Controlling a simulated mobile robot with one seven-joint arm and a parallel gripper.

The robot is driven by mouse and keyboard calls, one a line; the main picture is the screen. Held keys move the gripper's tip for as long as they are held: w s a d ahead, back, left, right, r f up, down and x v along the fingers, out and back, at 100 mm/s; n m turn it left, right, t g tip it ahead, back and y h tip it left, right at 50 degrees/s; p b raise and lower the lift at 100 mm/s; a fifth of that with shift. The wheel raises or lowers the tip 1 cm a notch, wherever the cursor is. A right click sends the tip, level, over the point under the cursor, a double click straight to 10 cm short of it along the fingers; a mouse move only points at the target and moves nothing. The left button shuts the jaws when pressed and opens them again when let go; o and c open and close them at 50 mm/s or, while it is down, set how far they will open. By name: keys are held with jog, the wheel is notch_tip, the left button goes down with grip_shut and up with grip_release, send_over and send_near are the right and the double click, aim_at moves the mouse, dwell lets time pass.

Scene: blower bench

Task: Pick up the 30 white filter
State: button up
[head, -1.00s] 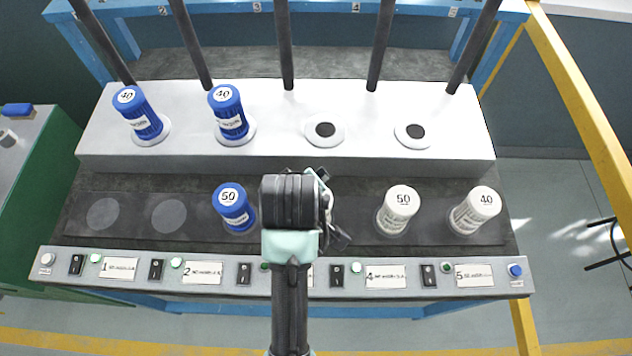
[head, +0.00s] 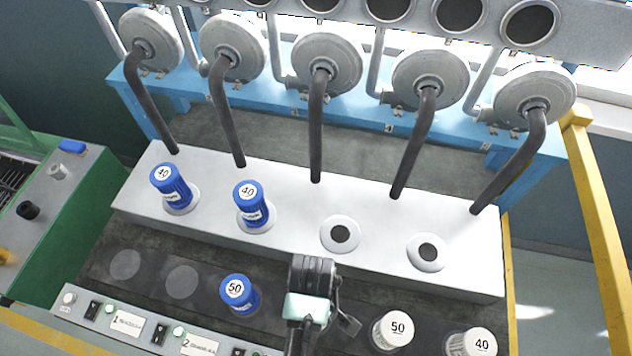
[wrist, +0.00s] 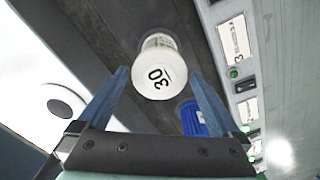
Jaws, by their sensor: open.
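The white filter marked 30 (wrist: 158,75) shows in the wrist view, its top facing the camera. It lies between the two blue fingers of my gripper (wrist: 160,78) as pictured, with gaps on both sides. My gripper is open and holds nothing. In the head view my gripper (head: 318,285) is over the front row, between the blue filter marked 50 (head: 240,293) and the white filter marked 50 (head: 393,331). It hides the 30 filter there.
Two blue filters marked 40 (head: 171,187) (head: 253,205) stand on the white raised block (head: 300,200), beside two empty round ports (head: 340,234) (head: 428,252). A white filter marked 40 (head: 471,343) stands front right. Dark hoses hang behind. A switch panel (head: 143,329) edges the front.

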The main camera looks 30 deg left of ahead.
notch_tip(320, 180, down, 3)
jog(key=shift+f, duration=0.1)
jog(key=shift+d+f+p, duration=0.1)
jog(key=shift+f+p, duration=0.25)
jog(key=shift+f, duration=2.3)
jog(key=c, duration=1.3)
jog(key=shift+c, duration=0.2)
jog(key=shift+r, duration=0.1)
